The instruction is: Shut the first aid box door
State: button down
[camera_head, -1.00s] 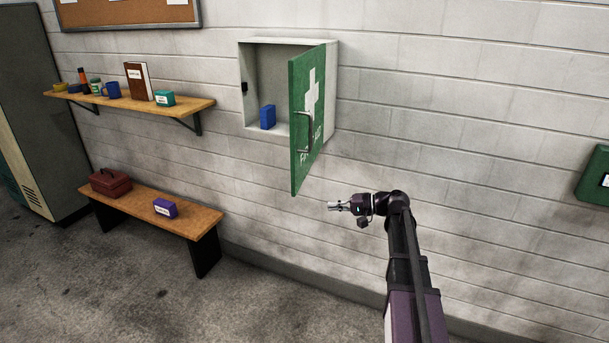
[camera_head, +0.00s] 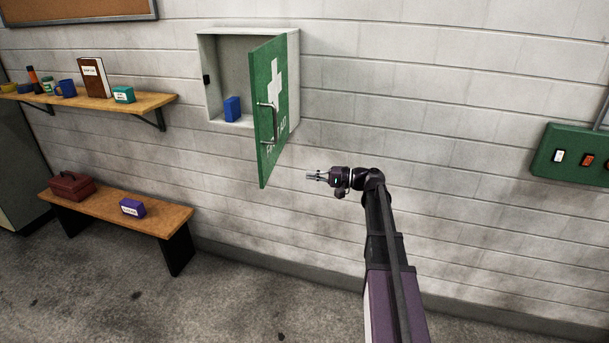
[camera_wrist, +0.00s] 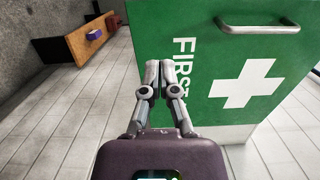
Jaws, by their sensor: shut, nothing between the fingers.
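The first aid box (camera_head: 216,110) is a pale cabinet on the wall. Its green door (camera_head: 265,125) stands wide open, hinged on the right and swung out into the room. The door has a white cross and a metal handle (camera_head: 263,123). A small blue box (camera_head: 232,108) sits inside. My gripper (camera_head: 312,176) is shut and empty, to the right of the door and near its lower edge's height. In the wrist view the shut fingers (camera_wrist: 160,68) appear in front of the green door (camera_wrist: 203,55), with the handle (camera_wrist: 258,26) at upper right. I cannot tell whether they touch.
A shelf (camera_head: 150,102) with a book, mugs and a teal box is left of the cabinet. Below it stands a bench (camera_head: 165,216) with a red toolbox and a purple box. A green switch panel (camera_head: 575,155) is at right. Open floor lies in front.

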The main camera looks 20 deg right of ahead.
aim_at(265, 171)
jog(key=x, duration=1.3)
dwell(0.4)
